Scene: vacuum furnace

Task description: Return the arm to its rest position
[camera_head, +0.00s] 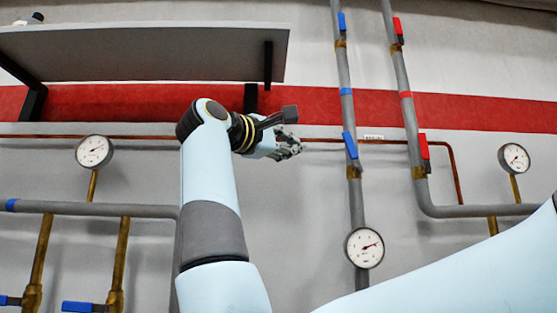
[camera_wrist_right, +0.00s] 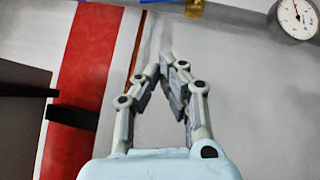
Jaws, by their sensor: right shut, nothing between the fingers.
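My right gripper (camera_head: 290,147) is raised in front of the wall in the head view. It points to the right, just below the right end of the grey shelf and near the thin copper pipe. In the right wrist view its two fingers (camera_wrist_right: 167,62) lean together at the tips, shut with nothing between them. My light-blue arm rises from the bottom of the head view and bends at the top. My left gripper is not in view.
A grey shelf (camera_head: 150,52) hangs upper left. Vertical grey pipes (camera_head: 345,100) with blue and red valve handles stand right of the gripper. Gauges (camera_head: 94,151) (camera_head: 364,248) (camera_head: 514,158) sit on the pipework. The wrist view shows one gauge (camera_wrist_right: 297,15) too.

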